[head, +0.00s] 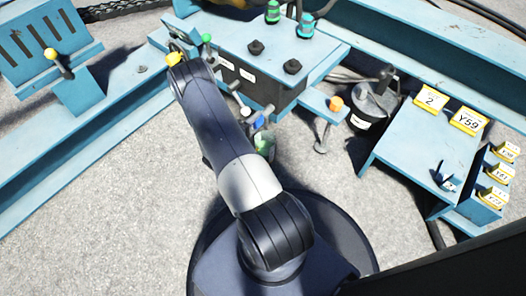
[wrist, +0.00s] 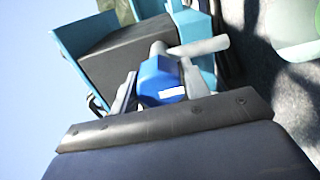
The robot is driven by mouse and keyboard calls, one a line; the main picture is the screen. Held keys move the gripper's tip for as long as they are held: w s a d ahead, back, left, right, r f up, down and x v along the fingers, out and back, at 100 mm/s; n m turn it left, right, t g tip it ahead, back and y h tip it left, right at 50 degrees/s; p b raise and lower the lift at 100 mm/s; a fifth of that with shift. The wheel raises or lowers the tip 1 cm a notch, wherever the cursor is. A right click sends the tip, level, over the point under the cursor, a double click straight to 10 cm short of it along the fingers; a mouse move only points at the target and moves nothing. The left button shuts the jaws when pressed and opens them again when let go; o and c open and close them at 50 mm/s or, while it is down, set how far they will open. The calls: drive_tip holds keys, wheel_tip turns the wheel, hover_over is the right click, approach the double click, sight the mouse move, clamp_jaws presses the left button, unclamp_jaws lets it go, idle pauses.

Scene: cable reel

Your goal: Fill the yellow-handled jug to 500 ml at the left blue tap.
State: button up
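A blue tap part with a white label (wrist: 165,88) sits between the two grey fingers of my gripper (wrist: 160,88) in the wrist view. The fingers are apart, close to its sides; whether they press on it I cannot tell. A pale grey lever (wrist: 200,46) lies just beyond. In the head view a small blue part (head: 258,122) shows at the front of the blue bench, beside my arm. A pale green vessel (head: 265,146) shows below it, partly hidden, and a pale green rounded shape (wrist: 292,25) shows in the wrist view. I see no yellow handle on it.
The blue bench (head: 240,35) carries black knobs and green fittings. An orange knob (head: 336,103) stands on its right bracket. A black canister (head: 372,100) and a blue table with yellow number tags (head: 425,140) are at the right. Open grey floor lies at lower left.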

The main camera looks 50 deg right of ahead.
drive_tip(key=c, duration=0.4)
drive_tip(key=n, duration=0.6)
drive_tip(key=shift+c, duration=0.2)
drive_tip(key=n, duration=0.5)
idle(0.6)
drive_tip(key=m+b, duration=0.2)
drive_tip(key=m, duration=0.3)
drive_tip(key=shift+f, duration=0.15)
drive_tip(key=m+b, duration=0.2)
drive_tip(key=m, duration=0.3)
drive_tip(key=o, duration=1.7)
